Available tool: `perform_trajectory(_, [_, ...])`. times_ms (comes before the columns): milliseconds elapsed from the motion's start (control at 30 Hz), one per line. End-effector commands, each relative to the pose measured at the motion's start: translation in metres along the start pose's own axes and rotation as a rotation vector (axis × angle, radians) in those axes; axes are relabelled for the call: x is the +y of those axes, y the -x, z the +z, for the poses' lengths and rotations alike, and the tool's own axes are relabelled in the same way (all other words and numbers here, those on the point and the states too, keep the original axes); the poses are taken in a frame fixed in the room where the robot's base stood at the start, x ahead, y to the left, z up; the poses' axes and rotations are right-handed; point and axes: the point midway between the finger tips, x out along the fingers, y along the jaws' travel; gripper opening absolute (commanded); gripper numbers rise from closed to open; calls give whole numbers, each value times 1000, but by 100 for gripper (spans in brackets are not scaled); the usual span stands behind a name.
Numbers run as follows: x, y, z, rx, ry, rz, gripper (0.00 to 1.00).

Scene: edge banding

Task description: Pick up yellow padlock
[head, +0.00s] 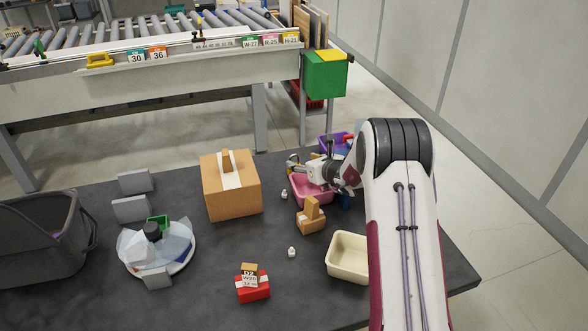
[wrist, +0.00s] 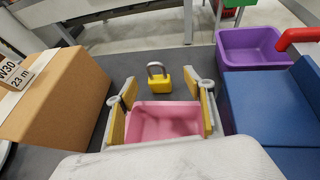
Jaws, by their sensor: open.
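The yellow padlock (wrist: 159,85) stands upright on the dark table in the wrist view, its grey shackle on top. It lies just beyond the pink bin, between the lines of my two fingers. My gripper (wrist: 160,97) is open, with one yellow-padded finger on each side and the padlock ahead of it, not gripped. In the head view my gripper (head: 297,166) is over the pink bin (head: 311,192) area; I cannot clearly make out the padlock there. The pink bin also shows between my fingers in the wrist view (wrist: 165,122).
A cardboard box (wrist: 62,92) stands close on the left. A purple bin (wrist: 250,42) and a blue object (wrist: 262,108) with a red handle stand close on the right. Dark table is clear around the padlock. A cream bin (head: 348,258) stands nearer in the head view.

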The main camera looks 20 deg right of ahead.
Motion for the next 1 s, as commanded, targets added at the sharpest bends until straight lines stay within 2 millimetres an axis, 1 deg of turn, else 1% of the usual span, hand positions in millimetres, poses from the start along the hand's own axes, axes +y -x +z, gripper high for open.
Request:
perform_trajectory(133, [1, -3, -1, 0, 0, 0, 53])
perform_trajectory(267, [3, -10, -4, 1, 0, 1, 53])
perform_trajectory(500, [8, -32, -12, 0, 0, 2, 53])
perform_trajectory(700, [7, -46, -12, 1, 0, 1, 53])
perform_trajectory(833, [7, -51, -11, 0, -1, 1, 53])
perform_trajectory(1000, [7, -52, -11, 0, -1, 1, 53])
